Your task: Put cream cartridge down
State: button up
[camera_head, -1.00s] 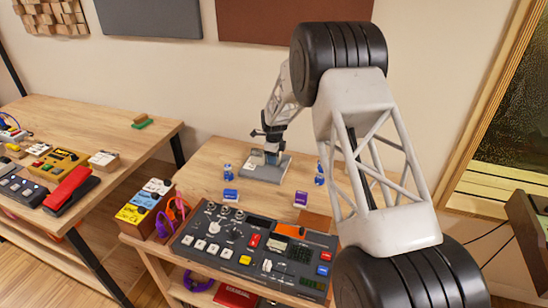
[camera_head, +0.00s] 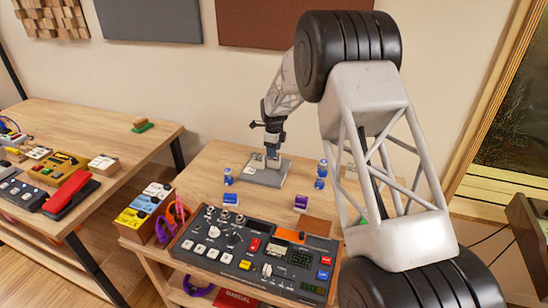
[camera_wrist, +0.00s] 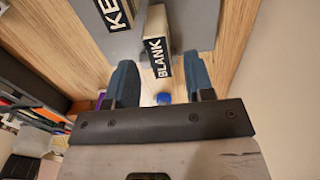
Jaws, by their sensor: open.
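The cream cartridge (camera_wrist: 155,22) shows in the wrist view with a black label reading BLANK. It is at the grey base (camera_wrist: 200,22), which also shows on the table in the head view (camera_head: 265,179). In the head view the cartridge (camera_head: 273,163) is a small pale block on top of the base. My gripper (camera_wrist: 160,62) is open, with one blue-grey finger on each side of the cartridge's line and a gap to each. In the head view my gripper (camera_head: 273,150) is just above the cartridge. I cannot tell exactly how the cartridge is seated.
A black label starting "KE" (camera_wrist: 112,14) is beside the cartridge.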

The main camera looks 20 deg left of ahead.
jog(key=shift+r, duration=3)
jog(key=shift+d+r, duration=0.1)
jog(key=shift+d+r, duration=0.2)
jog(key=s+d+r+n, duration=0.2)
jog(key=s+d+r, duration=0.2)
jog(key=d+r, duration=0.4)
jog(key=s+d+r+n, duration=0.2)
jog(key=s+d+r, duration=0.2)
jog(key=d+r, duration=0.45)
jog(key=s+d+r+n+t, duration=0.1)
jog(key=s+d+r+n, duration=0.1)
jog(key=s+d+r, duration=0.4)
jog(key=s+d+r+n, duration=0.1)
jog(key=s+d+n, duration=0.2)
jog(key=s+d, duration=0.55)
jog(key=s+d+r+n+t, duration=0.15)
jog(key=s+d+n, duration=0.25)
jog(key=s+d, duration=1)
jog(key=s+d+f+n, duration=0.2)
jog(key=s+d, duration=0.1)
jog(key=s, duration=0.7)
jog(key=s+d+f+n, duration=0.2)
jog(key=s+d, duration=0.1)
jog(key=s, duration=0.7)
jog(key=shift+s+n, duration=0.15)
jog(key=shift+n, duration=0.25)
